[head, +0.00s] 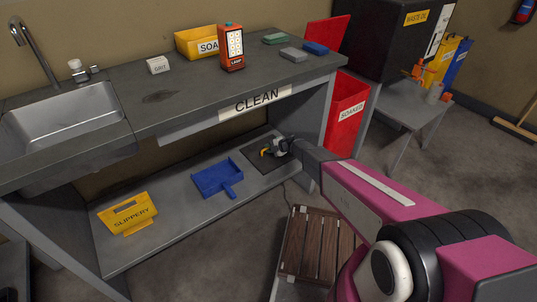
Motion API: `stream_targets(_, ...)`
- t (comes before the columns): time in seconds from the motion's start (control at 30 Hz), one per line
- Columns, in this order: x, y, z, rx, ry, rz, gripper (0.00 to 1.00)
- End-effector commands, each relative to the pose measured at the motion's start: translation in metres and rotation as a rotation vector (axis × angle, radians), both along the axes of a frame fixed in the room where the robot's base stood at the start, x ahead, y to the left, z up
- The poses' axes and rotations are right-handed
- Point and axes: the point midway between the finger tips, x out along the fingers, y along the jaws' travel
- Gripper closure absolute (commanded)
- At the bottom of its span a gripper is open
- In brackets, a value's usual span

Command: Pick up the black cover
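My gripper (268,152) is at the end of my magenta arm, reaching in over the right end of the bench's lower shelf. A flat dark square piece (257,159), which looks like the black cover, lies on that shelf beneath and around the gripper. The gripper and wrist hide part of it. The gripper is small here, with a yellow-orange part near its tip. I cannot tell whether its fingers are apart or whether they touch the dark piece.
On the lower shelf (170,244) are a blue dustpan (215,178) and a yellow "SLIPPERY" sign (128,213). The worktop (110,92) above has a sink (65,122) and an orange lamp (231,48). A slatted wooden stool (313,243) and red "SOAKED" bin (346,110) stand close to my arm.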

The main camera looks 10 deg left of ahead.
Motion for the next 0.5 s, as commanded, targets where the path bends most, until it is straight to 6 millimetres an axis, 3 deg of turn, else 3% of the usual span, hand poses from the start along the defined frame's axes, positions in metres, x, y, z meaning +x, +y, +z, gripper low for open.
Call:
stream_targets(0.27,0.0013,0.0060,-0.0034,0.000,0.000,0.000,0.79)
stream_targets(0.33,0.0013,0.0059,-0.0034,0.000,0.000,0.000,0.99)
stream_targets(0.5,0.0012,0.0058,-0.0024,0.002,0.000,-0.001,1.00)
